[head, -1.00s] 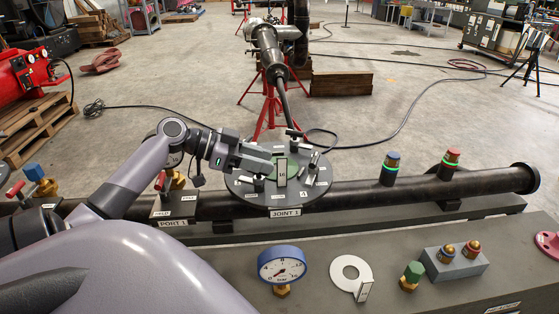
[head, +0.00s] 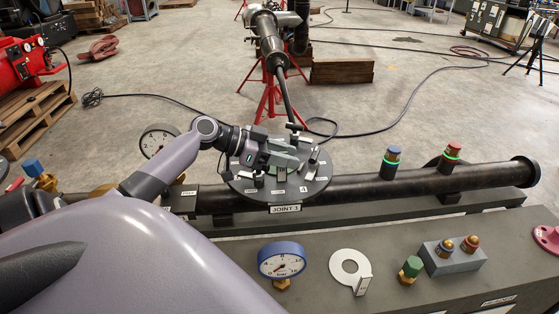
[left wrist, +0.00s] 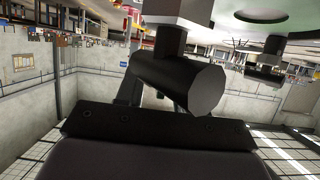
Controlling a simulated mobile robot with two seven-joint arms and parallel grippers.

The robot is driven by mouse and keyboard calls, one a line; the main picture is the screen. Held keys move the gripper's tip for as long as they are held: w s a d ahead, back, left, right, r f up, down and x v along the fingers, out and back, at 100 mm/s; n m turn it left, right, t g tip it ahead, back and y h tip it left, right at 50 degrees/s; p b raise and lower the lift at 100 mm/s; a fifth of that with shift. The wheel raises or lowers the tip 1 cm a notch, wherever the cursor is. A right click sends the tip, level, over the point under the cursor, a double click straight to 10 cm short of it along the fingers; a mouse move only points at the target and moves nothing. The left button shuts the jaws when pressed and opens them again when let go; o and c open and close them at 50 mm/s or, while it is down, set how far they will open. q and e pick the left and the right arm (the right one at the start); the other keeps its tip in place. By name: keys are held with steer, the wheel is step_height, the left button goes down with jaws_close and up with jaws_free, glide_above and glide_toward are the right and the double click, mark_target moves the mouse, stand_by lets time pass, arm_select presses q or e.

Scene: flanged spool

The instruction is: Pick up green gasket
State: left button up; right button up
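The round dark flange disc marked JOINT 1 (head: 318,186) lies on the black pipe, with small labelled clamps around its rim. A green ring-like patch (left wrist: 262,15) shows at the top of the left wrist view. My left gripper (head: 286,160) is low over the disc's middle. Its fingertips are not clear, and a dark cylinder (left wrist: 180,82) covers much of the wrist view. My right gripper is not in view.
The black pipe (head: 420,182) runs right, with blue-topped (head: 391,161) and red-topped (head: 452,153) lamps on it. A blue-rimmed gauge (head: 281,261), a white ring (head: 350,270) and a green-capped valve (head: 411,268) stand on the front bench. The bench between gauge and pipe is clear.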

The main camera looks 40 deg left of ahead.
arm_select(q)
steer(key=shift+w+d+f, duration=0.15)
steer(key=shift+w+d, duration=0.15)
steer(key=shift+w, duration=0.05)
jaws_close()
step_height(320, 180, up, 20)
steer(key=shift+b, duration=0.3)
stand_by(0.3)
